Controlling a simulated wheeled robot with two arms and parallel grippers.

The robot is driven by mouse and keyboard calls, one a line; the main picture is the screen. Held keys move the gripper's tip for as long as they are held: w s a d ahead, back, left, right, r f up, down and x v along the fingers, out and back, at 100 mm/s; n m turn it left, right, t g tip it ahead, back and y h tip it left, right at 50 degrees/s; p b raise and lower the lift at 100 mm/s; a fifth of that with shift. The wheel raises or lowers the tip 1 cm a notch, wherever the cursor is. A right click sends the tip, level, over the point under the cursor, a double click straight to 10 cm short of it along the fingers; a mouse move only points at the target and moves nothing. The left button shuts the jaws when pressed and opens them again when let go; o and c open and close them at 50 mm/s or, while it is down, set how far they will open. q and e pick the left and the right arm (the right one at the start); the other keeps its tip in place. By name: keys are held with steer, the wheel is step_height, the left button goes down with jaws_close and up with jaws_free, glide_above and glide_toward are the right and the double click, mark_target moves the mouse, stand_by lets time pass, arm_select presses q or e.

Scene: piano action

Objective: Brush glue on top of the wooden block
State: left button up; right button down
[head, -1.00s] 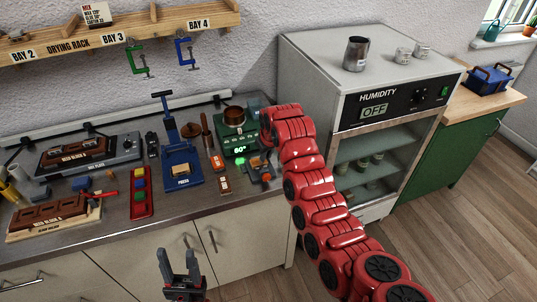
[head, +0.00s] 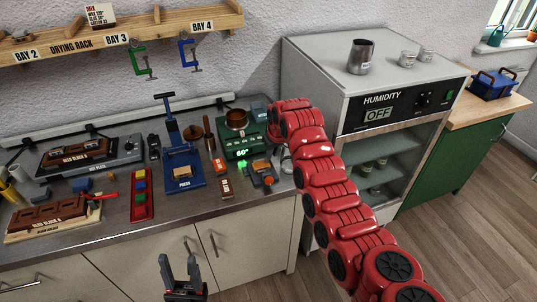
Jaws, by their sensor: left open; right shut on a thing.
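Two brown wooden blocks show in the head view. One block (head: 78,149) lies on the grey hot plate (head: 128,147). The other block (head: 48,214) lies on a pale board (head: 92,219) near the bench's front edge, with a red-handled tool (head: 106,196) at its right end. A copper pot (head: 236,117) sits on a green heater (head: 243,141) reading 60°. My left gripper (head: 181,268) is open and empty in front of the cabinet doors, below the bench edge. My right arm reaches to just right of the heater; its gripper and anything in it are hidden behind the arm. I cannot make out a glue brush.
A blue press (head: 183,165), a red tray of coloured pieces (head: 143,190) and a grey-and-orange device (head: 263,173) stand on the bench. Green and blue clamps (head: 189,55) hang from the drying rack (head: 70,46). The humidity cabinet (head: 350,90) stands right of the bench.

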steer(key=shift+s+a, duration=0.3)
steer(key=shift+a, duration=0.55)
steer(key=shift+w+d+b, duration=0.2)
steer(key=shift+d+b, duration=0.1)
steer(key=shift+d, duration=0.2)
steer(key=shift+w+d+b, duration=0.15)
steer(key=shift+d+b, duration=0.1)
steer(key=shift+d, duration=0.2)
steer(key=shift+a, duration=0.15)
